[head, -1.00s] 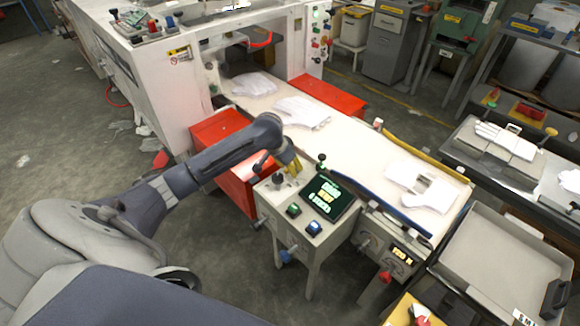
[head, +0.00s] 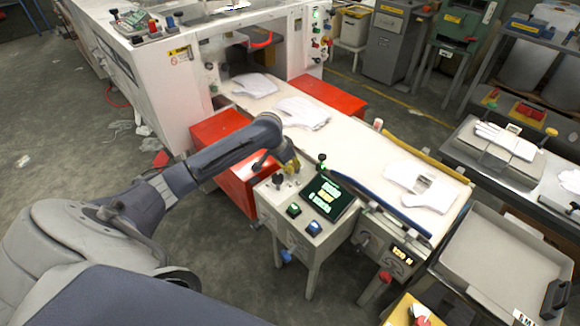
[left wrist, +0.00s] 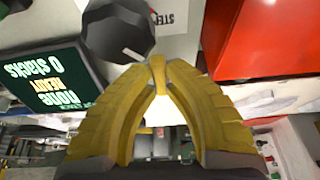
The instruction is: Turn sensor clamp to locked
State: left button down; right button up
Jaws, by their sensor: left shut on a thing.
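My left gripper (head: 291,169) is at the far edge of the small control box's top (head: 268,197). In the left wrist view its yellow fingers (left wrist: 158,66) are closed on a narrow yellow piece (left wrist: 157,78), probably the sensor clamp's handle. The fingers and wrist hide most of the clamp in the head view, so its turn position cannot be read. A dark faceted knob (left wrist: 118,30) stands beside the fingertips, apart from them. My right gripper is not in view.
The box has a tilted screen (head: 327,196), a green button (head: 294,210) and a blue button (head: 314,228). A white conveyor (head: 345,146) with flat gloves (head: 303,112) runs behind it. A red bin (head: 240,180) stands close by, left of the box.

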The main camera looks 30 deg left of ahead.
pick_arm(q)
jog(key=m, duration=0.1)
jog(key=a+m+h, duration=0.1)
jog(key=m, duration=0.1)
jog(key=shift+w+g, duration=0.3)
jog(key=m, duration=0.2)
jog(key=m+g+h, duration=0.1)
jog(key=m, duration=0.1)
jog(key=w+a+m, duration=0.1)
jog(key=shift+w+m+h, duration=0.1)
jog(key=shift+m+h, duration=0.3)
jog(key=m+g, duration=0.1)
jog(key=m, duration=0.1)
jog(key=w+m+g, duration=0.1)
jog(key=m, duration=0.1)
jog(key=shift+w+a+m+h, duration=0.15)
jog(key=shift+w+m+h, duration=0.05)
jog(key=shift+m+h, duration=0.1)
jog(key=shift+w+m+g, duration=0.3)
jog(key=shift+m+g, duration=0.15)
jog(key=shift+m, duration=0.6)
jog(key=shift+w+m+g, duration=0.25)
jog(key=shift+m+g, duration=0.2)
jog(key=shift+m, duration=0.6)
jog(key=c, duration=1.4)
grip_release()
jog(key=shift+w+r, duration=0.1)
